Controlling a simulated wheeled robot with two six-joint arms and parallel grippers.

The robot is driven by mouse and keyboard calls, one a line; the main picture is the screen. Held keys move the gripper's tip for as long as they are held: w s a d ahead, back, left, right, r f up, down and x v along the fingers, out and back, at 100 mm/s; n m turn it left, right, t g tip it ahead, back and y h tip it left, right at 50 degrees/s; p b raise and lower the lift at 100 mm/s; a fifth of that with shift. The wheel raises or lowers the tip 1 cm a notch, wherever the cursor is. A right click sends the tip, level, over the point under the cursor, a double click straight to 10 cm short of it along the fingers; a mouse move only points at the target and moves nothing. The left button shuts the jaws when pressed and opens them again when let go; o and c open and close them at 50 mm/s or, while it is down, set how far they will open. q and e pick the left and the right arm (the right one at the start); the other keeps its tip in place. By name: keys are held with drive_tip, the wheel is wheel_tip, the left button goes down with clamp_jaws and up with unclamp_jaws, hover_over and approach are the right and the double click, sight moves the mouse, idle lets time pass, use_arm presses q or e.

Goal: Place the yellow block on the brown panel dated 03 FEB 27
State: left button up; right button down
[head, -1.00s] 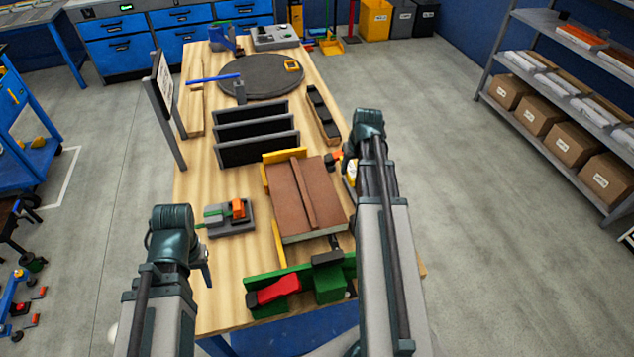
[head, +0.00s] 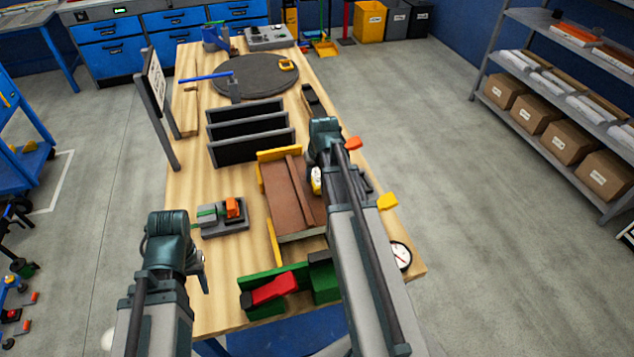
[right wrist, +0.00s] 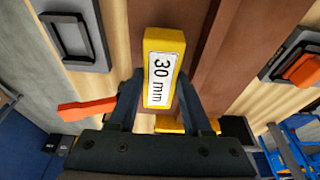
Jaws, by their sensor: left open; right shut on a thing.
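The yellow block (right wrist: 163,45), with a white label reading "30 mm", is between the fingers of my right gripper (right wrist: 160,92), which is shut on it. In the head view the block (head: 316,180) shows over the right part of the brown panel (head: 275,190); I cannot tell whether it touches. The panel has a raised brown strip along it, and my right arm hides its right side. Brown surface also fills the middle of the right wrist view (right wrist: 225,35). No date is readable. My left gripper (head: 203,277) is open, low at the table's left edge, away from the panel.
Yellow stops (head: 279,154) stand at the panel's far edge. A green fixture with a red piece (head: 273,290) is nearer me. A grey holder with an orange piece (head: 222,222) is left, black slotted racks (head: 250,150) are behind. A round gauge (head: 401,256) lies right.

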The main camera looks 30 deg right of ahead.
use_arm(q)
drive_tip(key=shift+f, duration=0.65)
use_arm(e)
drive_tip(key=shift+f, duration=0.65)
use_arm(q)
drive_tip(key=shift+f+b, duration=0.25)
drive_tip(key=shift+b, duration=0.1)
use_arm(e)
drive_tip(key=shift+f, duration=0.2)
use_arm(q)
drive_tip(key=shift+r, duration=0.1)
use_arm(e)
drive_tip(key=shift+c, duration=1.7)
unclamp_jaws()
drive_tip(key=shift+r, duration=0.1)
use_arm(q)
drive_tip(key=shift+r, duration=0.15)
use_arm(e)
drive_tip(key=shift+r, duration=0.1)
use_arm(q)
wheel_tip(320, 180, up, 12)
drive_tip(key=p, duration=1.2)
drive_tip(key=shift+f, duration=0.2)
use_arm(e)
drive_tip(key=v, duration=1.2)
drive_tip(key=shift+w, duration=0.1)
